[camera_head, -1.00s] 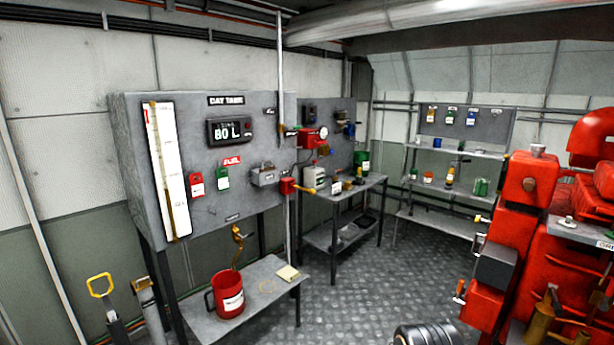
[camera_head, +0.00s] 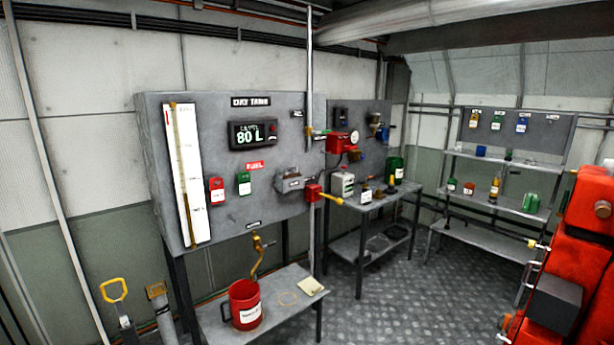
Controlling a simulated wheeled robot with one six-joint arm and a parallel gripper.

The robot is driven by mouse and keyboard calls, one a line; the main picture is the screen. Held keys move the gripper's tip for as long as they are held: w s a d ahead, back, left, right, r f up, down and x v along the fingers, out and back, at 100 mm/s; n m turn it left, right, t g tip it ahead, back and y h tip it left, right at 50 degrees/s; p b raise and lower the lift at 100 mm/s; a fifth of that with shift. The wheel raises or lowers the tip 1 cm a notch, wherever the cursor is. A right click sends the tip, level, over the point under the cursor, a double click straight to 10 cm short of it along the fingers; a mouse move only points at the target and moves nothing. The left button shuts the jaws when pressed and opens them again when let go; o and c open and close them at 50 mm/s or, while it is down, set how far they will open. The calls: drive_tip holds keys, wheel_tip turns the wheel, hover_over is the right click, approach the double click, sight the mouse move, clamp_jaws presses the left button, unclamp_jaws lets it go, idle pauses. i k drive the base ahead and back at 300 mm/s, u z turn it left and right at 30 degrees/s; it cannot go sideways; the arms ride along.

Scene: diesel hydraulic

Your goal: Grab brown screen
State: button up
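I cannot make out anything that is clearly a brown screen. A small brown-topped item with a white label (camera_head: 366,193) stands on the workbench, too small to identify. A brownish tag (camera_head: 475,118) hangs at the left of the tag row on the back board. The one display I can read is dark, shows "80 L" (camera_head: 253,134) and sits on the grey day tank panel (camera_head: 215,170). My gripper is not in view.
A low table (camera_head: 275,318) in front of the tank holds a red jug (camera_head: 245,304) and a yellowish pad (camera_head: 310,286). The workbench (camera_head: 405,193) stands behind it, and shelves (camera_head: 470,203) stand at the back. A red machine (camera_head: 590,220) is at right. Chequered floor (camera_head: 425,290) lies clear between.

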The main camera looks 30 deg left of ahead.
sight(297, 174)
drive_tip(key=u, duration=0.1)
drive_tip(key=i, duration=1.5)
drive_tip(key=u, duration=0.95)
drive_tip(key=i, duration=0.8)
drive_tip(key=u, duration=0.8)
